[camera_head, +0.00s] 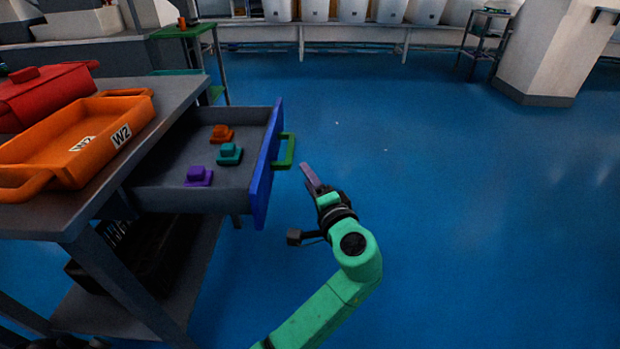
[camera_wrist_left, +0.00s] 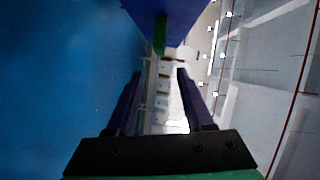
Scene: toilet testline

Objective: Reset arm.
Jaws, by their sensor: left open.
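My left arm reaches in from the bottom of the head view, and its left gripper (camera_head: 311,177) is beside the drawer's green handle (camera_head: 286,151), apart from it by a small gap. In the left wrist view the gripper's two dark fingers (camera_wrist_left: 157,95) are spread with nothing between them. The green handle (camera_wrist_left: 160,35) and blue drawer front (camera_wrist_left: 165,12) show beyond the fingertips. The drawer (camera_head: 160,199) is pulled open from the grey table. My right gripper is not seen.
Inside the drawer lie an orange piece (camera_head: 222,134), a teal piece (camera_head: 229,154) and a purple piece (camera_head: 198,177). An orange tray (camera_head: 120,104) and a red container (camera_head: 48,88) stand on the table (camera_head: 178,92). The blue floor (camera_head: 480,220) to the right is clear.

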